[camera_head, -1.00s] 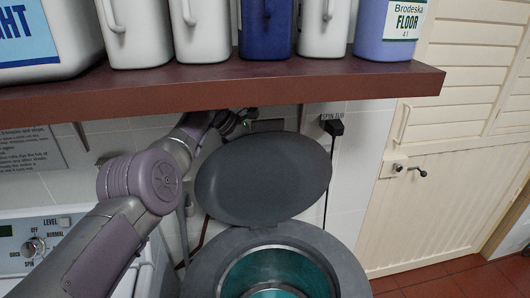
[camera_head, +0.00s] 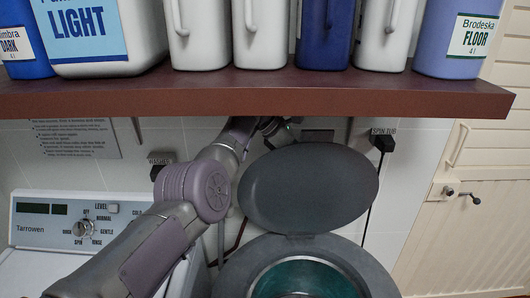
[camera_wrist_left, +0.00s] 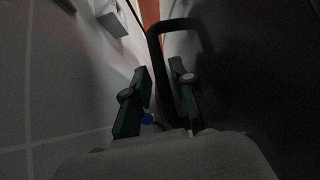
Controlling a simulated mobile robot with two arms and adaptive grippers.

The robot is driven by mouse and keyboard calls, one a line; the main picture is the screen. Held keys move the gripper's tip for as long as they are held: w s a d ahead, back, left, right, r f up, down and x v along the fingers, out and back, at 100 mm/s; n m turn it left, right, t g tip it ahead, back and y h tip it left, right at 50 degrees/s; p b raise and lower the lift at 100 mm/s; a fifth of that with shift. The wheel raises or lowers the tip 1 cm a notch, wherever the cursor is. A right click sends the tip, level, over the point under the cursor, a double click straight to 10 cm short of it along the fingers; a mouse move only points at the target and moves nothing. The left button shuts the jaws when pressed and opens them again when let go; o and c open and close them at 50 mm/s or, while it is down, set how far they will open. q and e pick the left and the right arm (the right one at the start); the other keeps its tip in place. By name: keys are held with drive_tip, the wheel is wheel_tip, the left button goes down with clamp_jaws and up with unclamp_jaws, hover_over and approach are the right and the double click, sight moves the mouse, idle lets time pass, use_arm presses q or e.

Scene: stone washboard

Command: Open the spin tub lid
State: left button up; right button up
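The spin tub lid (camera_head: 308,188) is a dark grey round disc. In the head view it stands raised at the rear of the spin tub (camera_head: 375,270), whose mouth is uncovered and shows a teal inside. The dark surface at right looks like the lid. My right gripper is not in view.
A brown shelf (camera_head: 270,95) with several bottles hangs above the lid and my left arm. A white washer panel (camera_head: 65,222) is at the left. A black plug and cord (camera_head: 383,142) hang on the tiled wall. A cream door (camera_head: 470,220) is at the right.

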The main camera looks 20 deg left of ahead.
sight(294, 151)
use_arm(q)
drive_tip(key=a, duration=0.1)
drive_tip(key=a+r, duration=0.1)
drive_tip(key=a, duration=0.1)
drive_tip(key=shift+s+a+r, duration=0.1)
drive_tip(key=shift+s+r, duration=0.25)
drive_tip(key=shift+r, duration=0.05)
drive_tip(key=s+a, duration=0.3)
drive_tip(key=a, duration=0.7)
drive_tip(key=shift+a, duration=0.25)
